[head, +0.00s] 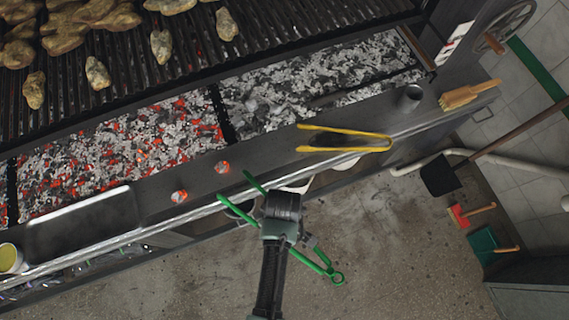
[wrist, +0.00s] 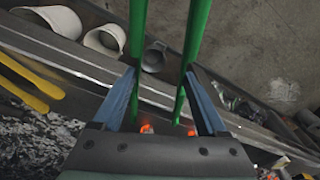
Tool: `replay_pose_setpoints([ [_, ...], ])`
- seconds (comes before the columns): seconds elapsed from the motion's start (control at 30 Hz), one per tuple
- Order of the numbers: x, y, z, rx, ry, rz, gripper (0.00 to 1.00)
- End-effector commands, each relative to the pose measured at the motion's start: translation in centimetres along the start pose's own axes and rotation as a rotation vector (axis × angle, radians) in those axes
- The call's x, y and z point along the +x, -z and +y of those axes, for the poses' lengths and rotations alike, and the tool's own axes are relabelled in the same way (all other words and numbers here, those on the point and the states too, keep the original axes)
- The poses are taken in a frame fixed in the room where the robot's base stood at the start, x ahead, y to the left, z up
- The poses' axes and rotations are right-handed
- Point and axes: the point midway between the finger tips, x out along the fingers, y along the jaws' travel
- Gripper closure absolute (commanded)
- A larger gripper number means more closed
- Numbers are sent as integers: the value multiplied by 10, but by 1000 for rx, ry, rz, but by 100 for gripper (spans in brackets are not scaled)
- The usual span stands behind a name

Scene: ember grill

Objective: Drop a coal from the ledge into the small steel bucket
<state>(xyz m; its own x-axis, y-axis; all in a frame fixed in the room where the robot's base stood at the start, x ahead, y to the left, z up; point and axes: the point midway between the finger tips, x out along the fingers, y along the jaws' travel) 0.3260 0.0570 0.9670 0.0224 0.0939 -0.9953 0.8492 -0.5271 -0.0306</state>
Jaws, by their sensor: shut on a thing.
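My gripper (head: 282,205) is shut on green tongs (head: 325,268), in front of the grill ledge. The tongs' two arms run between my fingers in the wrist view (wrist: 194,40), and their jaws are spread apart. Two glowing coals lie on the dark ledge in the head view: one (head: 222,167) near the upper jaw tip and one (head: 179,196) further left. In the wrist view they show as orange spots (wrist: 147,128) (wrist: 192,132) beyond the tongs. The jaws appear empty. The small steel bucket (head: 411,97) stands upright on the ledge at the right. Its inside is hard to see.
Yellow tongs (head: 345,141) lie on the ledge between coals and bucket. A wooden brush (head: 468,95) lies right of the bucket. A metal tray (head: 82,222) is at the left. Ember beds (head: 120,150) and the grill lie behind. White bowls (wrist: 105,40) sit below the ledge.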

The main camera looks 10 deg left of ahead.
Motion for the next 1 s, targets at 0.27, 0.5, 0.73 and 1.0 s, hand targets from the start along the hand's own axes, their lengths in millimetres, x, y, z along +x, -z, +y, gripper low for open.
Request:
replay_pose_setpoints([
  [0.27,9,20,-25,65,-38,4,40],
  [0.5,12,36,-23,65,-37,4,40],
  [0.73,15,52,-22,64,-36,4,40],
  [1.0,17,68,-21,65,-36,4,40],
])
